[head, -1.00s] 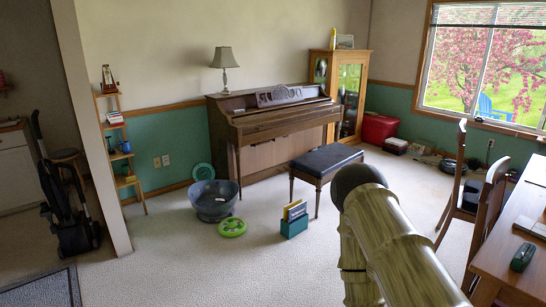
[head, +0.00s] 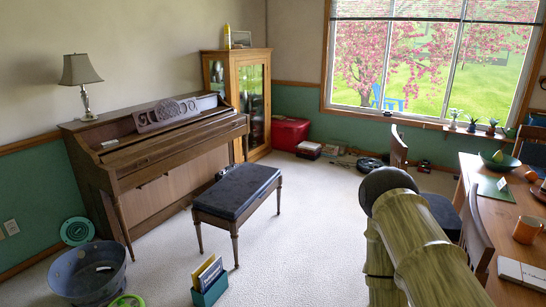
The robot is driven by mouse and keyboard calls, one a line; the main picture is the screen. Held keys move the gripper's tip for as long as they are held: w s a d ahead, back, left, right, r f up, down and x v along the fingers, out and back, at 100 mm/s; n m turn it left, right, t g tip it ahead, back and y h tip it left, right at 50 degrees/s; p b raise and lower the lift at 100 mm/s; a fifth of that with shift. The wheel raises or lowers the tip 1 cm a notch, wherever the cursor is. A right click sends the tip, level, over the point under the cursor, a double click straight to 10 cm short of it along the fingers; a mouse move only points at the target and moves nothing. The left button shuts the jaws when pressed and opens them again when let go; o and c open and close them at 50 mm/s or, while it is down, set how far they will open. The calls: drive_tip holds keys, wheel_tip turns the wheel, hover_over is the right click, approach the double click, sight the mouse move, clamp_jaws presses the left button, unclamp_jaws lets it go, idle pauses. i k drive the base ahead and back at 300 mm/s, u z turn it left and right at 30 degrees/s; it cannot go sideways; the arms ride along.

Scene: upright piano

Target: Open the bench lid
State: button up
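The piano bench (head: 237,204) stands on the carpet in front of the upright piano, near the middle of the head view. Its dark padded lid (head: 238,190) lies flat and closed on the wooden frame. A small dark object sits at the lid's far left edge, too small to make out. My arm, patterned like bamboo, rises at the lower right with a dark rounded joint, to the right of the bench and nearer to the camera. My gripper does not show in the head view.
The piano (head: 155,160) stands behind the bench. A metal tub (head: 88,275) and a teal book box (head: 210,287) are on the floor at the front left. A table (head: 510,215) with chairs is at the right. Carpet between bench and chairs is clear.

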sight(229, 199)
drive_tip(key=z, duration=0.1)
drive_tip(key=i, duration=3.45)
drive_tip(key=u, duration=0.25)
